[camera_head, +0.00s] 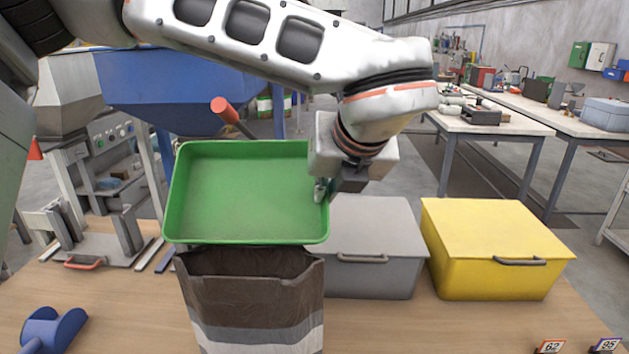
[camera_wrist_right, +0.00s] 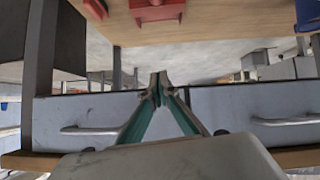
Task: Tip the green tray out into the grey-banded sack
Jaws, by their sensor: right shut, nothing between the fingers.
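The green tray (camera_head: 245,190) is up in the air behind and above the grey-banded sack (camera_head: 255,320). Its inside faces me and looks bare; its near edge is tilted down over the sack's back rim. The sack stands upright on the table, brown with grey and white bands, its dark mouth open below the tray. My left gripper (camera_head: 322,188) is shut on the tray's right edge; its fingers are partly hidden. My right gripper (camera_wrist_right: 160,88) shows only in the right wrist view, its fingertips together and empty. The sack's contents are hidden.
A grey lidded box (camera_head: 375,240) stands right of the sack, and a yellow lidded box (camera_head: 495,245) beyond it. A blue scoop (camera_head: 55,328) lies at the front left. A clamp-like fixture (camera_head: 105,235) is at the left. The table's front right is mostly clear.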

